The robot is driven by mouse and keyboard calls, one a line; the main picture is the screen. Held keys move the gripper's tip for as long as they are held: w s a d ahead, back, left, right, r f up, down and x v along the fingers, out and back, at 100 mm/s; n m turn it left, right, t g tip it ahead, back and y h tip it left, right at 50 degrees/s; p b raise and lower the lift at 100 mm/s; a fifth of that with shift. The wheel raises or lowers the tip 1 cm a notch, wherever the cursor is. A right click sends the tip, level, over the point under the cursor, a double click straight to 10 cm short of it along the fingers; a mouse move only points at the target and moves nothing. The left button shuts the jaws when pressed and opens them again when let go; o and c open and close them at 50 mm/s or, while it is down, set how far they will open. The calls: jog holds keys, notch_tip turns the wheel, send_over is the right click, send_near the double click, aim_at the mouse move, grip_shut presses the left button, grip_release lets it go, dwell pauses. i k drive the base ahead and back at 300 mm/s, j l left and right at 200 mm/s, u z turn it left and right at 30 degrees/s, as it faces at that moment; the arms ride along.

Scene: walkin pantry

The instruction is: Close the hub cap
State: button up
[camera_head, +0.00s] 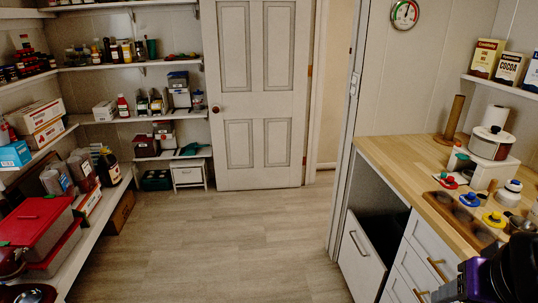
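I cannot pick out a hub or its cap with certainty. On the wooden counter (399,163) at the right stand a small red, blue and green piece (449,182), a blue piece (470,199) and a yellow and blue piece (495,219), near a brown tray with round wells. A white jar with a blue top (510,192) stands behind them. A black and purple part, which looks like my arm, fills the lower right corner and is cut off by the frame. No gripper fingers can be made out, nor anything held.
Shelves with boxes, bottles and a red container (35,219) line the left wall. The white door (262,100) stands at the back. The grey floor (215,245) in the middle is clear. An angled white front (361,262) juts out below the counter.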

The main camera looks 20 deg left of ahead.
aim_at(18, 251)
jog(key=k+u, duration=0.15)
jog(key=k, duration=0.45)
jog(key=u, duration=1.25)
jog(key=i+j+u, duration=0.1)
jog(key=u, duration=0.25)
jog(key=i+j+u, duration=0.1)
jog(key=u, duration=0.25)
jog(key=i+u, duration=0.4)
jog(key=i+l+u, duration=0.1)
jog(key=u, duration=0.4)
jog(key=i+l+u, duration=0.2)
jog(key=u, duration=0.3)
jog(key=i+l+u, duration=0.45)
jog(key=l, duration=0.3)
jog(key=i+l, duration=0.15)
jog(key=l, duration=0.2)
jog(key=i+l+u, duration=0.1)
jog(key=l, duration=0.25)
jog(key=i+l, duration=0.15)
jog(key=l, duration=0.2)
jog(key=i+l+u, duration=0.1)
jog(key=l, duration=0.25)
jog(key=i, duration=0.05)
